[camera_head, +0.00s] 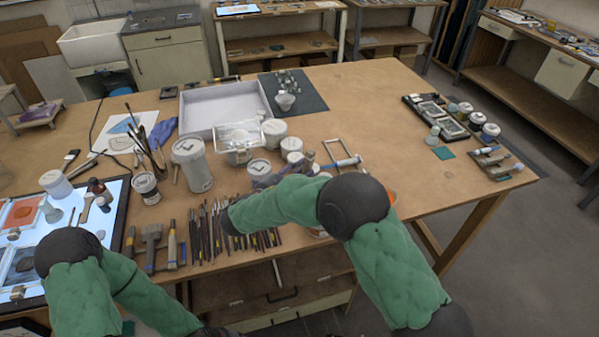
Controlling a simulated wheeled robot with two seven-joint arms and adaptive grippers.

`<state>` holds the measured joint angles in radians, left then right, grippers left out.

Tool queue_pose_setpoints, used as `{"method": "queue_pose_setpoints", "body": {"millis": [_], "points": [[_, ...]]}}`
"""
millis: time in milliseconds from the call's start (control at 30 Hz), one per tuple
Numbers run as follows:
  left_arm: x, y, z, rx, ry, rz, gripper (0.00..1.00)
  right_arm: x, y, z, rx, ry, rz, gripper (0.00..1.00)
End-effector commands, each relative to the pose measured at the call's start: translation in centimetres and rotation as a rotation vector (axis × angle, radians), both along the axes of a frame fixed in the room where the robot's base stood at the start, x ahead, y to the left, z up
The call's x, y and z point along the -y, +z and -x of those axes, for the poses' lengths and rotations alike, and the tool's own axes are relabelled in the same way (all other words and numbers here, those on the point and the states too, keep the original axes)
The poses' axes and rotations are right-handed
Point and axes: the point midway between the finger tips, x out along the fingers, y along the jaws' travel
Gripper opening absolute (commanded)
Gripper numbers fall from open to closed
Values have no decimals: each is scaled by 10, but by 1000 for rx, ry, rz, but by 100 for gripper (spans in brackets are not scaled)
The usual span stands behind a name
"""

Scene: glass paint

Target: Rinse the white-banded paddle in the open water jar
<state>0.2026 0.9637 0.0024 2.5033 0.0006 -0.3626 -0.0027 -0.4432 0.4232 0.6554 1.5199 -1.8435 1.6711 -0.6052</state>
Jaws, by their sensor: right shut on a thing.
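My right gripper (311,161) shows as a small grey shape just behind my green right forearm, over the middle of the table. It is shut, and a pale rod with a blue end (343,162) lies at its fingertips. This looks like the held paddle, but its white band is too small to make out. Several white jars and tubs (192,165) stand to the left of the gripper. I cannot tell which vessel is the open water jar; my right arm hides part of the table. My left gripper is out of view below the frame.
A pale tray (187,104) stands at the back. Brushes and tools (207,232) lie along the front edge, with a lit panel (113,195) at left. Small jars (490,132) and a rack (497,165) stand at right. The table (400,165) is clear right of centre.

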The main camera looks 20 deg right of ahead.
Motion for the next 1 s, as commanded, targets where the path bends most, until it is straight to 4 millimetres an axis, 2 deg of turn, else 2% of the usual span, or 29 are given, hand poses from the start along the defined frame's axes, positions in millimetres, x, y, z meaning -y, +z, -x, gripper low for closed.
{"method": "queue_pose_setpoints", "body": {"millis": [200,633,1000], "points": [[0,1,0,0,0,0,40,2,0,-5,0,1,0,0],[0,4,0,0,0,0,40,-4,1,7,1,0,-1,0],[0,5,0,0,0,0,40,2,0,-5,0,0,0,0]]}}
